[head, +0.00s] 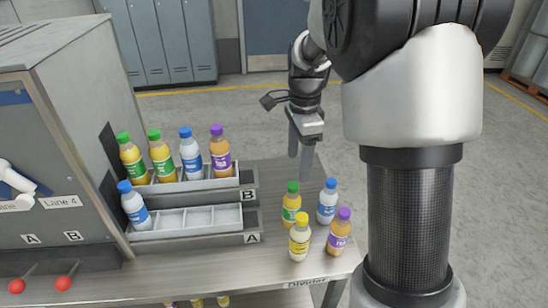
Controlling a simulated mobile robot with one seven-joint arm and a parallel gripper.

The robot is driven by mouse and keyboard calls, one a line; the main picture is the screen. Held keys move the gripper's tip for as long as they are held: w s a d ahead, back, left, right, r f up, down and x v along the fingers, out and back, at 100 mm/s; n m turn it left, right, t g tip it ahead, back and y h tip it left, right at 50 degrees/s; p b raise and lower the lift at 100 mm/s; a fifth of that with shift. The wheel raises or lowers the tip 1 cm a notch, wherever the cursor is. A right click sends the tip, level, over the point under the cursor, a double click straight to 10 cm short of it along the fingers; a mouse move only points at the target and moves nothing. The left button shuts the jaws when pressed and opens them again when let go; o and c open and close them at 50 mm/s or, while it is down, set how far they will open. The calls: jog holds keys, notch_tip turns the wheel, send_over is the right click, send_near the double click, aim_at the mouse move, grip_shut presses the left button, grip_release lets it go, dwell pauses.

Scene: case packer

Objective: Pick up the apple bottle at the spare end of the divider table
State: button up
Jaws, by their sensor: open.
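Several bottles stand upright at the right end of the grey divider table (266,262). A green-capped bottle (291,207) with yellow-orange contents and a green label stands at the back left of this group. A blue-capped bottle (327,203) stands at its back right, a yellow-capped bottle (299,241) at the front left, and a purple-capped bottle (339,233) at the front right. The label text is too small to read, so the apple bottle cannot be confirmed; the green-labelled one may be it. My gripper (301,150) is open and empty, fingers down, beyond and above the green-capped bottle, apart from it.
Tray B (214,184) holds several bottles: two green-capped, one blue-capped, one purple-capped. Tray A (197,236) in front holds a blue-capped bottle (134,206) at its left; its other compartments are empty. A grey machine cabinet (85,85) stands at the left. Bare tabletop lies between tray A and the bottle group.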

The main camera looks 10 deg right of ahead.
aim_at(296, 193)
jog(key=shift+w+f+m, duration=0.25)
jog(key=shift+f+m, duration=0.05)
jog(key=shift+f, duration=0.35)
jog(key=shift+w+f+m, duration=0.25)
jog(key=shift+f+m, duration=0.05)
jog(key=shift+f, duration=0.3)
notch_tip(296, 193, down, 11)
jog(key=shift+r+b, duration=0.1)
jog(key=shift+b, duration=0.5)
jog(key=shift+a+f, duration=0.2)
jog(key=shift+f, duration=1.4)
jog(key=shift+a+f, duration=0.15)
jog(key=shift+f, duration=1.4)
jog(key=c, duration=1.4)
